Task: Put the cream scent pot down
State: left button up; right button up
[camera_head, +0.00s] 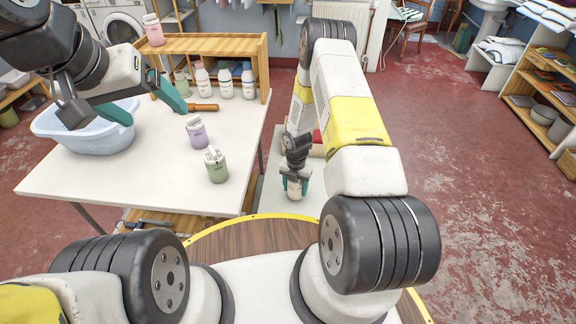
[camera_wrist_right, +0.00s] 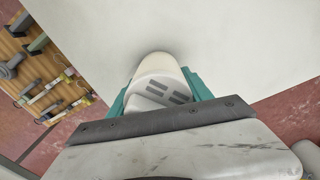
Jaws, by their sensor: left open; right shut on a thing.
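The cream scent pot (camera_head: 295,190) is held upright between the teal fingers of my right gripper (camera_head: 295,186), low over a white surface (camera_head: 270,190) right of the main table. In the right wrist view, the pot's pale lid with grey slots (camera_wrist_right: 160,88) shows between the fingers (camera_wrist_right: 160,95), with a soft shadow beside it on the white surface (camera_wrist_right: 230,45). I cannot tell whether its base touches that surface. My left gripper (camera_head: 146,104) is open and empty above the main table, near the blue basin.
The white main table (camera_head: 150,185) carries a lilac pot (camera_head: 197,132), a green pot (camera_head: 216,168), a blue basin (camera_head: 75,130) and a wooden-handled tool (camera_head: 203,107).

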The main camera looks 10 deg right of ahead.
jog(key=shift+f, duration=0.65)
jog(key=shift+f, duration=0.1)
jog(key=o, duration=1.4)
